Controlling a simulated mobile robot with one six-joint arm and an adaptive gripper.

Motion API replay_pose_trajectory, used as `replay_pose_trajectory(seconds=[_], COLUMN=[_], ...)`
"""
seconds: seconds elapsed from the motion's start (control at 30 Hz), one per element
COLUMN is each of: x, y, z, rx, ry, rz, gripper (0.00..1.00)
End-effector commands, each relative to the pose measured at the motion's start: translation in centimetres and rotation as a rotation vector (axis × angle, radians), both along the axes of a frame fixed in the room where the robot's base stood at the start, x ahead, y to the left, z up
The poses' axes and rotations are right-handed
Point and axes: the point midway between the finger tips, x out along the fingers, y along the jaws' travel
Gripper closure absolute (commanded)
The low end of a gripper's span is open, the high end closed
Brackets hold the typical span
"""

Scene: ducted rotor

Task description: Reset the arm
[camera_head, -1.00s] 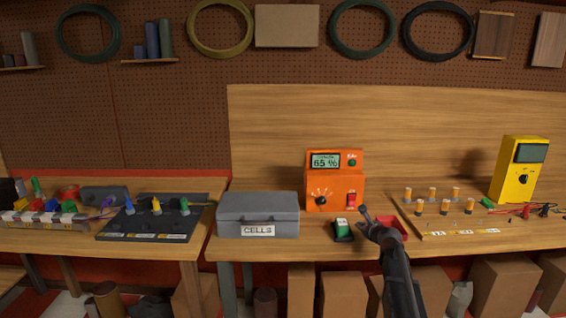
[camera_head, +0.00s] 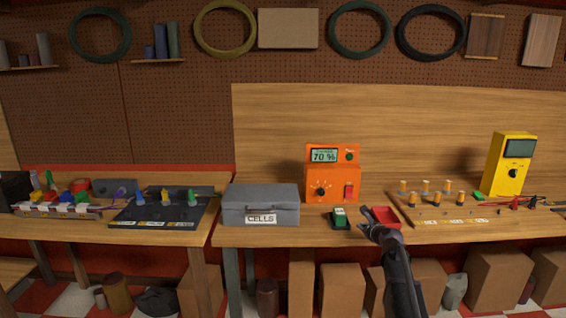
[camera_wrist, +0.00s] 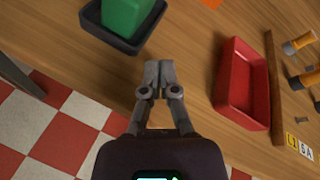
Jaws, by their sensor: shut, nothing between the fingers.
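My gripper (camera_head: 369,227) is at the front edge of the wooden bench, just left of a small red tray (camera_head: 383,214). In the wrist view its two fingers (camera_wrist: 158,68) are together with nothing between them. They point at the bench top between the red tray (camera_wrist: 262,88) and a green block in a dark holder (camera_wrist: 108,38). The holder with its green and white piece (camera_head: 339,218) also shows in the head view, left of my gripper.
An orange device (camera_head: 332,172) reading 70 % stands behind. A grey box marked CELLS (camera_head: 260,205) is to its left. A yellow meter (camera_head: 512,163) and a wooden board with several orange-capped posts (camera_head: 450,212) are to the right.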

Motion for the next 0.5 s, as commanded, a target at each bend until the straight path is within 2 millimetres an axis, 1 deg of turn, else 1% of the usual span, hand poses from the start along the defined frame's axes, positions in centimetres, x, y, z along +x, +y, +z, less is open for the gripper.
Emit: replay_pose_trajectory(seconds=[0.07,0.27,0.5], x=[0.0,-1.2,-3.2], y=[0.0,1.4,3.5], z=[0.0,-0.2,-0.6], rx=[0.0,-0.085,-0.228], ry=[0.0,0.016,0.039], rz=[0.0,0.061,0.166], gripper=[1.0,1.0,1.0])
